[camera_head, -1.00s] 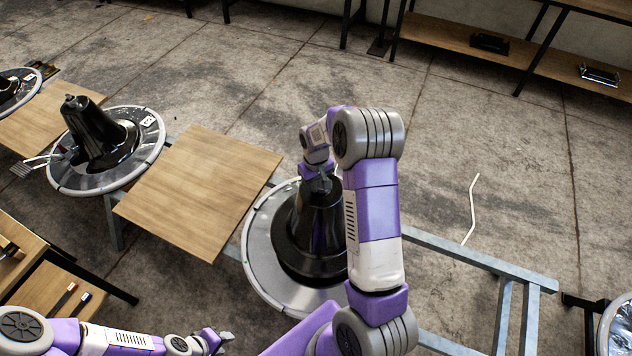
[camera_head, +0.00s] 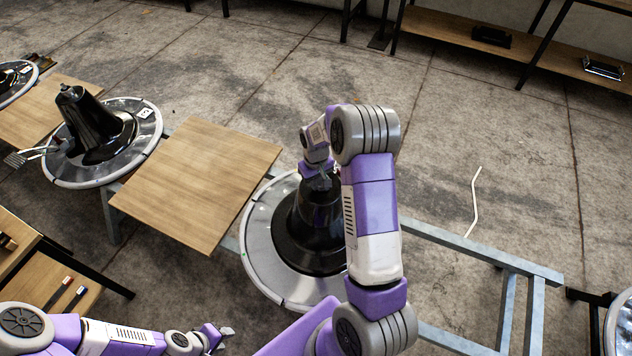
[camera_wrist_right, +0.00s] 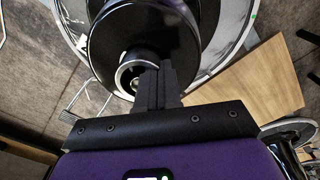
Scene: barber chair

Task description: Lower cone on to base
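A black cone (camera_head: 312,228) stands about upright over the middle of a round grey base (camera_head: 262,272), partly hidden by my right arm. Whether a gap is left under the cone cannot be told. My right gripper (camera_head: 318,172) is at the cone's narrow top. In the right wrist view its fingers (camera_wrist_right: 155,82) are close together on the rim of the cone's open top, with the black cone (camera_wrist_right: 130,32) below and the base's pale rim (camera_wrist_right: 235,42) around it. My left gripper (camera_head: 222,333) is low at the left, away from the cone; its opening is too small to read.
A wooden board (camera_head: 200,180) lies left of the base on a metal frame (camera_head: 480,252). Another black cone (camera_head: 88,122) leans on a similar base (camera_head: 146,135) further left, with a multi-fingered device (camera_head: 28,156) beside it.

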